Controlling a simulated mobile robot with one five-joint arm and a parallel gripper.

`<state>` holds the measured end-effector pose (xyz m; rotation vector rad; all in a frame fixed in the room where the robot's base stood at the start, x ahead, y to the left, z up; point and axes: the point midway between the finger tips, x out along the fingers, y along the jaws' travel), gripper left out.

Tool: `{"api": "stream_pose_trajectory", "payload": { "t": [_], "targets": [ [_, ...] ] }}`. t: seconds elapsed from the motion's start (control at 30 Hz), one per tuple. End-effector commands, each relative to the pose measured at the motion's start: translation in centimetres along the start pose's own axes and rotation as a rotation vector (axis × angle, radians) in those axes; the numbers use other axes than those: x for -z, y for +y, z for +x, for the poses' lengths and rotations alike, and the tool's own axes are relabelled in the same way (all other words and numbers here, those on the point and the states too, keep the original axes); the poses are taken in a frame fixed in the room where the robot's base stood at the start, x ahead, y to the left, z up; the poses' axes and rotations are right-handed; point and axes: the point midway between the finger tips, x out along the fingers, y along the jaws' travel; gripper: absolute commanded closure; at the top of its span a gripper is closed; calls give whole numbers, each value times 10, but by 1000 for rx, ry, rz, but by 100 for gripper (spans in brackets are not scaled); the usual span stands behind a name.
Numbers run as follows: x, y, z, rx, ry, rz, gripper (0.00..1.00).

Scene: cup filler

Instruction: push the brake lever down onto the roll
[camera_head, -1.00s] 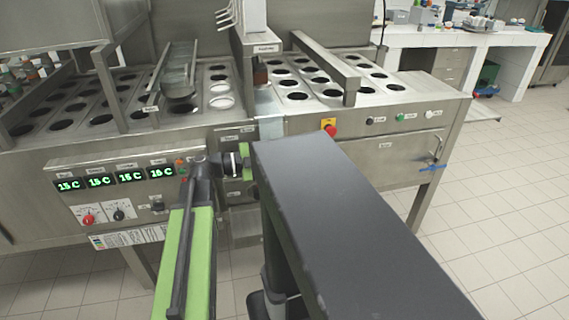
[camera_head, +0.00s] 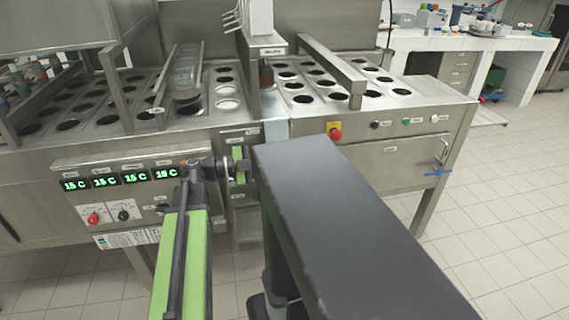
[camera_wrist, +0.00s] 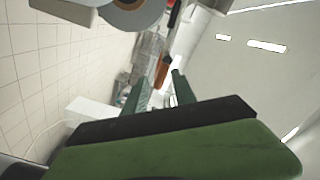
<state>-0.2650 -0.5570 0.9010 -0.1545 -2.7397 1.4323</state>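The roll looks apart from my fingers. In the head view, my gripper is mostly hidden by my own arm, and I cannot make out the roll or lever there.
A steel filling machine (camera_head: 390,160) with rows of round holes stands ahead. Its front has green displays (camera_head: 104,181) and a red stop button (camera_head: 335,132). A white counter (camera_head: 470,42) stands at the back right. Tiled floor (camera_head: 500,220) is clear at right.

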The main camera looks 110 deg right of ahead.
Motion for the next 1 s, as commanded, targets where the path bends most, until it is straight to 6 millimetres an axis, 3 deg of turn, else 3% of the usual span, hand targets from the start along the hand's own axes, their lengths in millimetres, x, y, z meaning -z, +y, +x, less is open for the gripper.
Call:
{"api": "stream_pose_trajectory", "payload": {
  "t": [0.3, 0.5, 0.7, 0.93, 1.0],
  "targets": [
    [-2, -1, -92, 5, -8, 0, 68],
    [-1, 0, -136, 4, -7, 0, 68],
    [0, 0, -154, 3, -7, 0, 68],
    [0, 0, -155, 4, -7, 0, 68],
    [0, 1, -156, 4, -10, -3, 74]
  ]
}}
